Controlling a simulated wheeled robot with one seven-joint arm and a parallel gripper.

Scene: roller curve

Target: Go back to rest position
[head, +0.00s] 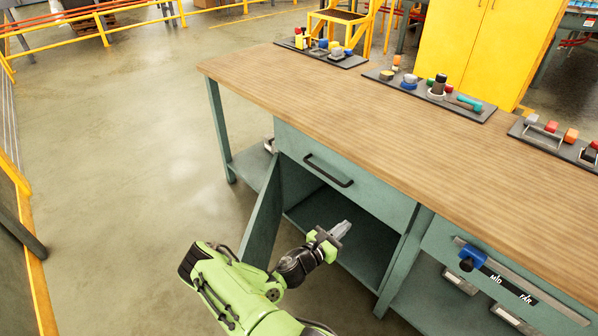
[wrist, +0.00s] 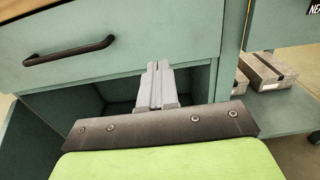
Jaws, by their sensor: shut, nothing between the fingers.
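My gripper (head: 341,229) is at the front of an open cabinet compartment under a workbench. Its fingers are closed together with nothing between them; they also show in the wrist view (wrist: 155,85), pointing at the cabinet front below the drawer. The green cabinet door (head: 262,222) stands swung open, just left of my gripper. The compartment floor (head: 370,250) that I can see is bare. The drawer (head: 335,172) above it is shut, with a black handle (head: 328,171), which is also in the wrist view (wrist: 70,51).
The wooden bench top (head: 400,125) is mostly clear, with trays of coloured parts (head: 430,95) along its back edge. A blue slider on a rail (head: 472,257) is at the right front. Metal blocks (wrist: 265,72) lie on the lower right shelf. Open floor (head: 120,200) is at the left.

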